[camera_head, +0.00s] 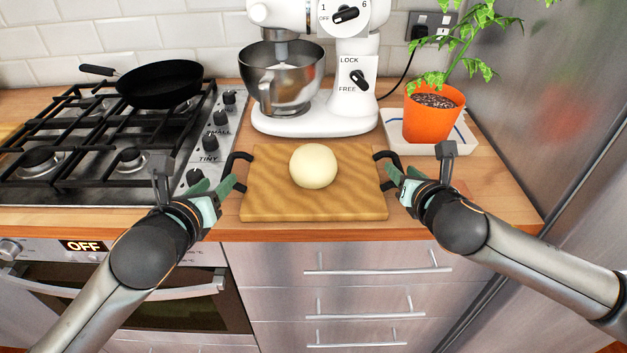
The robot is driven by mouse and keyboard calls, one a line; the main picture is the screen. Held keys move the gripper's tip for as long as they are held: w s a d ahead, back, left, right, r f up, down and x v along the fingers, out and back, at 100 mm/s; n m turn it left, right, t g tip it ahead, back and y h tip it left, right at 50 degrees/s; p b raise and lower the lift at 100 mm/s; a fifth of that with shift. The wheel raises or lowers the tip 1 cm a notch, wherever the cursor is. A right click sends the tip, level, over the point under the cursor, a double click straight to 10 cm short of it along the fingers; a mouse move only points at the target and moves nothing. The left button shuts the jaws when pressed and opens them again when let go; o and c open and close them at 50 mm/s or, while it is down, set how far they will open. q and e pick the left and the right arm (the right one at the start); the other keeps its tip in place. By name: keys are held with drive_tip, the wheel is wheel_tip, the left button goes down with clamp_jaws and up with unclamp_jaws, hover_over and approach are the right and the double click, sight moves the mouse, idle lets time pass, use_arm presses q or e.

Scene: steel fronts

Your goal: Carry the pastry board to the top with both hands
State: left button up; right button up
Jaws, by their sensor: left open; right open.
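The wooden pastry board (275,205) lies on the wooden counter near its front edge. A round pale ball of dough (313,166) rests on it, a little behind its middle. The board has a dark left handle (236,160) and a dark right handle (384,156). My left gripper (232,182) is open beside the left handle. My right gripper (391,179) is open beside the right handle. I cannot tell whether the fingers touch the handles.
A white stand mixer (345,115) with a steel bowl (281,80) stands right behind the board. A gas hob (60,150) with a black pan (160,84) is at the left. An orange plant pot (432,114) on a pale tray (400,138) is at the right. Steel drawers (345,285) lie below.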

drive_tip(key=shift+v, duration=3.2)
drive_tip(key=shift+r, duration=0.15)
use_arm(q)
drive_tip(key=shift+r, duration=0.1)
use_arm(e)
drive_tip(key=shift+r, duration=0.1)
use_arm(q)
wheel_tip(320, 180, up, 8)
drive_tip(key=p, duration=1)
use_arm(e)
wheel_tip(320, 180, up, 10)
drive_tip(key=shift+a, duration=0.1)
